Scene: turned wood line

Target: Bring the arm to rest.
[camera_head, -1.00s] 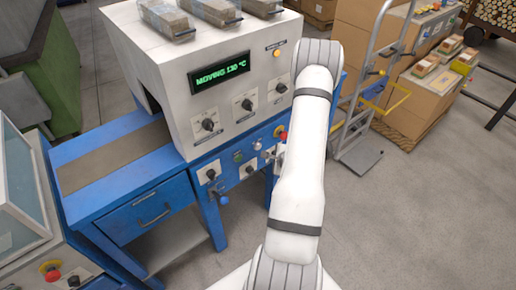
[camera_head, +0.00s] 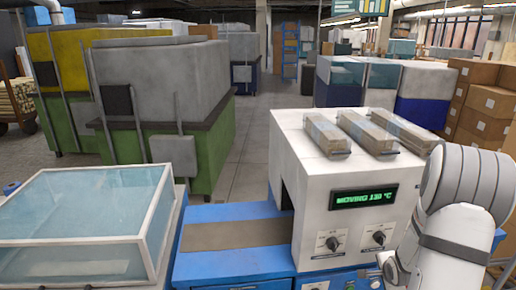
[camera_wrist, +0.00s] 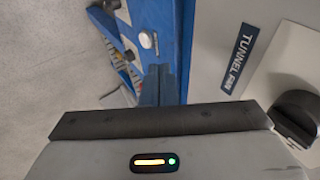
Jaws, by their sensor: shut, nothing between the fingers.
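My white arm (camera_head: 460,215) stands at the right in the head view, bent in front of the machine's right side. In the wrist view my gripper (camera_wrist: 159,80) shows its two dark fingers together, with nothing between them. It points along the front of the white and blue tunnel machine (camera_head: 315,215). A black knob (camera_wrist: 297,115) and a "TUNNEL FAN" label (camera_wrist: 239,55) are close by on the right of that view. Whether the gripper touches the panel cannot be told.
The machine's display (camera_head: 363,197) reads "MOVING 130 °C". Several wrapped packs (camera_head: 370,130) lie on its top. A glass-lidded case (camera_head: 85,220) stands at left. Green-based machines (camera_head: 160,90) stand behind. Cardboard boxes (camera_head: 485,105) are stacked at right. Grey floor (camera_wrist: 50,70) is clear in the wrist view.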

